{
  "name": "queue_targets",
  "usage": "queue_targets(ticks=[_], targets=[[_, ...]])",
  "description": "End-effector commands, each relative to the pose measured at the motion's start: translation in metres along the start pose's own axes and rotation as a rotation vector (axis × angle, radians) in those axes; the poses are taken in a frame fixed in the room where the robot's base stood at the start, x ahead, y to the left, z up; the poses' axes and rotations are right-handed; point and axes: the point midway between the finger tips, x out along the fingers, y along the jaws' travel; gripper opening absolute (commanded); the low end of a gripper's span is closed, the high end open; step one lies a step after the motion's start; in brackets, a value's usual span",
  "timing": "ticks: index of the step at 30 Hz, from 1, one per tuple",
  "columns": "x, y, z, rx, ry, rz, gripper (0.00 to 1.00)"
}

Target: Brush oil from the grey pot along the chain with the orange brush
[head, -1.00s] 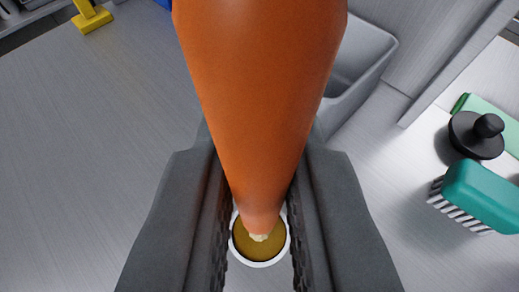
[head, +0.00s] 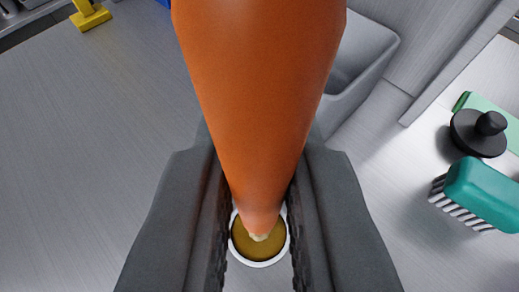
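The orange brush (head: 258,80) fills the upper middle of the view, its wide end towards me and its narrow end pointing down. My gripper (head: 260,225) is shut on it, with a dark finger on each side. Its pale bristle tip (head: 259,237) shows over the oil in the pot (head: 262,264). The pot appears as a round vessel with a pale rim and brown-gold oil. I cannot tell whether the bristles touch the oil. The pot's sides are partly hidden by the fingers. The chain is not in view.
A grey bin (head: 360,65) stands behind the brush at the upper right. At the right are a teal scrubbing brush (head: 485,190), a black knobbed object (head: 480,133) and a green item (head: 485,105). A yellow object (head: 90,15) stands at the upper left. The left metal surface is clear.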

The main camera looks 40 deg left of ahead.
Motion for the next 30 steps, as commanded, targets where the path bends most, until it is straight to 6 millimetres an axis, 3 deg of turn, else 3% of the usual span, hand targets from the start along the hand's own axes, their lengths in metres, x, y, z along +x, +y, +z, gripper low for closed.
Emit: queue_targets(ticks=[30], targets=[[0.0027,0.0001,0.0065,0.000,0.000,0.000,0.00]])
